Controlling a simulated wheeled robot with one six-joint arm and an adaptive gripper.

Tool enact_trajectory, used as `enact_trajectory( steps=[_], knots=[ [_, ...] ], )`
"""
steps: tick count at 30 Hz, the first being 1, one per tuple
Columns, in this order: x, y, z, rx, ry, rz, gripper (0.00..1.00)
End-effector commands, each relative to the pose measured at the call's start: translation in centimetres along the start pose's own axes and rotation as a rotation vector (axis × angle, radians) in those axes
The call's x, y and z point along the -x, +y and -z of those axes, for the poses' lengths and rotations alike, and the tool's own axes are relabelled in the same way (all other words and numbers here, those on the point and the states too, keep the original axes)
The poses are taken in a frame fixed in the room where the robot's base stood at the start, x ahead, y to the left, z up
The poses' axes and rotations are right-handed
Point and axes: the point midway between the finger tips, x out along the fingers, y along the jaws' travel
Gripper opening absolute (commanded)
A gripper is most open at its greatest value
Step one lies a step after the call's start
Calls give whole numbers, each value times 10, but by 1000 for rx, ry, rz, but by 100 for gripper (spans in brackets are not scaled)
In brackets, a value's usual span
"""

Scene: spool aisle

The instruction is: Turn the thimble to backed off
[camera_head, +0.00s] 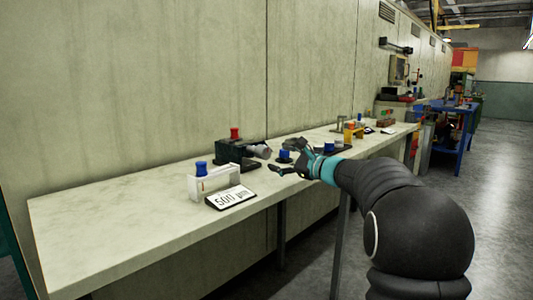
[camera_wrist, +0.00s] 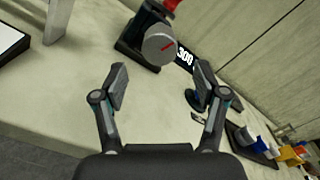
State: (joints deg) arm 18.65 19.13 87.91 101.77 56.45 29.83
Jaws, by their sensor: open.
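The thimble (camera_wrist: 159,46) is a grey cylinder with a red mark on its end face, on a dark block-like device (camera_wrist: 130,45) with a red part on top. In the head view the thimble (camera_head: 260,151) sticks out to the right of the dark device (camera_head: 232,150) with its red knob (camera_head: 235,133). My gripper (camera_wrist: 160,78) is open and empty, its fingers spread either side in the wrist view. The thimble lies ahead of the fingertips, apart from them. In the head view my gripper (camera_head: 285,158) is just right of the thimble.
A dark display reading 300 (camera_wrist: 185,56) stands by the thimble. A blue-knobbed dark base (camera_wrist: 193,99) sits near the right finger. A white stand with a blue knob (camera_head: 202,182) and a "500 µm" sign (camera_head: 230,197) are at left.

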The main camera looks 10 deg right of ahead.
Motion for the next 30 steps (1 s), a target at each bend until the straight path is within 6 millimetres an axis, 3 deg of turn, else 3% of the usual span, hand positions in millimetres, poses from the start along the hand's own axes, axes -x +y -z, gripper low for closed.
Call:
enact_trajectory(
  steps=[3,9,15,23,24,26,30],
  knots=[
    [-23,0,-1,0,-1,-3,72],
    [-50,0,0,1,0,-2,72],
    [-62,0,0,1,0,0,72],
    [-63,0,0,1,1,0,72],
    [-63,0,0,1,1,0,70],
    [-63,0,0,1,1,0,55],
    [-62,0,0,1,1,0,20]
  ],
)
